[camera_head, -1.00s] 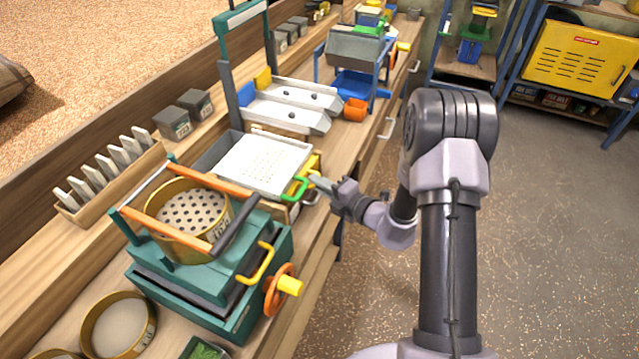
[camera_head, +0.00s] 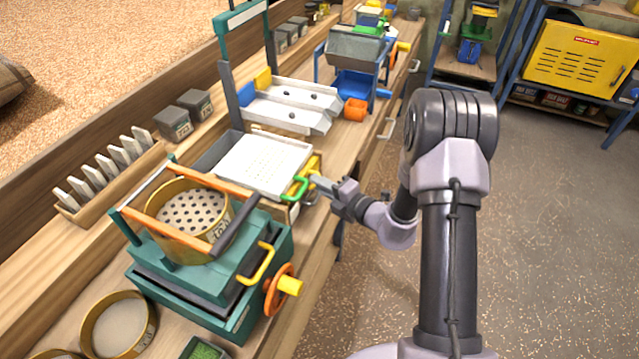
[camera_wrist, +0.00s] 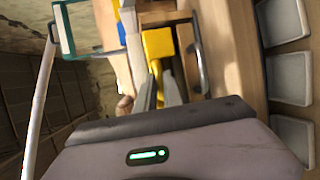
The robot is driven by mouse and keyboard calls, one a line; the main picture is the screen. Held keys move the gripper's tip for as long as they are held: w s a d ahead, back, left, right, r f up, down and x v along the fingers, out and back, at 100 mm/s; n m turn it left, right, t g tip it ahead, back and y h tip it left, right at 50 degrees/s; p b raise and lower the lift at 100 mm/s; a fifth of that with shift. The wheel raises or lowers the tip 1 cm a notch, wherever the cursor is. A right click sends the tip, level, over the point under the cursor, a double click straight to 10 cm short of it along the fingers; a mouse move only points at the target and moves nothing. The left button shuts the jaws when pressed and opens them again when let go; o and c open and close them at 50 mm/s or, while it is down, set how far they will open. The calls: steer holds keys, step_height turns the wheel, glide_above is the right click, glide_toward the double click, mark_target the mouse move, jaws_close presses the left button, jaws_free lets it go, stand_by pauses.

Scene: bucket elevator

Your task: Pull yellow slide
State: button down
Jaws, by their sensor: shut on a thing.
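The yellow slide (camera_head: 313,165) shows at the right front of the white perforated tray unit (camera_head: 262,163), partly hidden behind a green handle (camera_head: 297,188). In the wrist view the yellow slide (camera_wrist: 158,44) is a yellow block with a narrow tab running down between my fingers. My gripper (camera_head: 316,181) reaches it from the right, at the bench's front edge. In the wrist view my gripper (camera_wrist: 160,90) is shut on the slide's tab. The tips around the tab are small and partly hidden in the head view.
A teal sieve machine (camera_head: 210,265) with a yellow handle and orange wheel stands nearer on the bench. A grey curved handle (camera_wrist: 200,62) lies close beside my fingers in the wrist view. The floor (camera_head: 560,220) at right is clear.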

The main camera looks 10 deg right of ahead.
steer(key=shift+s+d+r+p, duration=0.15)
steer(key=shift+s+d+p, duration=0.4)
steer(key=shift+d, duration=0.2)
steer(key=c, duration=1.5)
jaws_free()
steer(key=shift+d, duration=0.1)
steer(key=p+v, duration=0.4)
steer(key=v, duration=1.3)
steer(key=shift+s, duration=0.2)
